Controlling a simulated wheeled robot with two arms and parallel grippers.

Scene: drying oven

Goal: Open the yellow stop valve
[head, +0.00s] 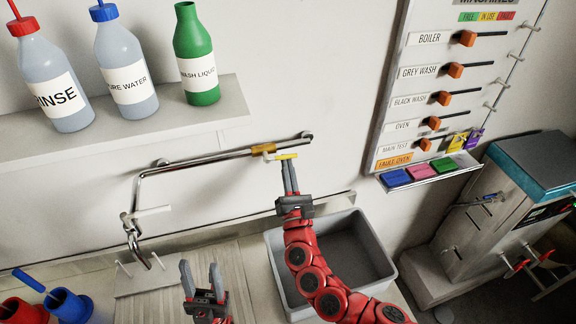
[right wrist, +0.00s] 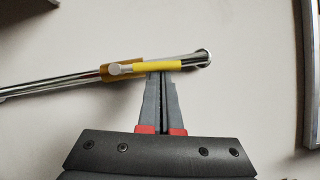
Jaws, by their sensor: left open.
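The stop valve has a brass-coloured body (head: 263,149) on a chrome pipe and a yellow lever (head: 287,156). The lever lies almost in line with the pipe, and it also shows in the right wrist view (right wrist: 157,66). My right gripper (head: 288,162) is shut, with its fingertips at the underside of the lever. I cannot tell whether they touch it. No object shows between its fingers in the right wrist view (right wrist: 162,76). My left gripper (head: 201,268) is open and empty, low in the head view, well away from the valve.
The chrome pipe (head: 205,158) runs along the wall above a grey basin (head: 375,250). A shelf (head: 150,130) with several bottles is at upper left. A sign board (head: 400,85) with orange switches and a grey machine (head: 470,235) stand at right. Blue and red containers are at lower left.

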